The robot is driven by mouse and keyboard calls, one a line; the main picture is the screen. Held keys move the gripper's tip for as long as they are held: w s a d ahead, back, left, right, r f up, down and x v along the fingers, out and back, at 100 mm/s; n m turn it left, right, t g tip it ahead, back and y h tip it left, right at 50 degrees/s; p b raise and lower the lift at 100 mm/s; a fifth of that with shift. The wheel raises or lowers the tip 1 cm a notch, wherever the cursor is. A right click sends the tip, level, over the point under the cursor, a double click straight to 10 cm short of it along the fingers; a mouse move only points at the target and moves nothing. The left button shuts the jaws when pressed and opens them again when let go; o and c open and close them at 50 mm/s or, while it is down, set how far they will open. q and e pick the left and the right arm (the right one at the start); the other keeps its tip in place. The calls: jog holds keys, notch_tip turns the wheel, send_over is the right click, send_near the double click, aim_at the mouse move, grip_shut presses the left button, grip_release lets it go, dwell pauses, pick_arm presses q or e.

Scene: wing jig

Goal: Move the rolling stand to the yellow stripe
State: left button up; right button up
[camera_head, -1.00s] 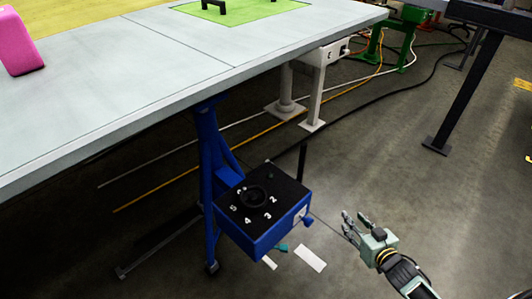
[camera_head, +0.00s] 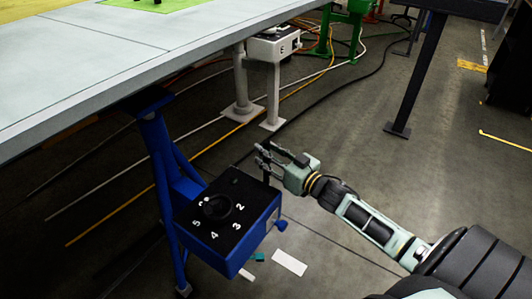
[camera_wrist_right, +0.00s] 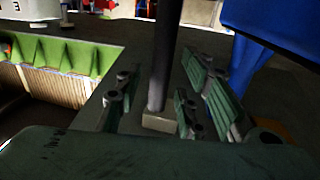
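The rolling stand (camera_head: 258,238) is blue, with a black top that carries a dial and white numbers. It stands by the blue table leg, beside the long table's edge. A thin black upright post (camera_head: 267,165) rises at its far right corner. My right gripper (camera_head: 262,160) is at this post. In the right wrist view, the dark post (camera_wrist_right: 165,60) stands between the spread fingers of my right gripper (camera_wrist_right: 160,100), with gaps on both sides. Yellow stripes lie on the floor at the right, a thin one (camera_head: 505,140) and a wider patch (camera_head: 471,66). My left gripper is out of view.
The long grey table (camera_head: 120,60) fills the upper left. Cables (camera_head: 200,135) run along the floor behind the stand. A white slip (camera_head: 290,263) lies in front of it. A black table leg (camera_head: 415,80) stands upper right. The floor between stand and thin stripe looks open.

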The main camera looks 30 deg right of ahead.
jog(key=shift+w+a, duration=0.1)
jog(key=shift+w, duration=0.45)
grip_shut()
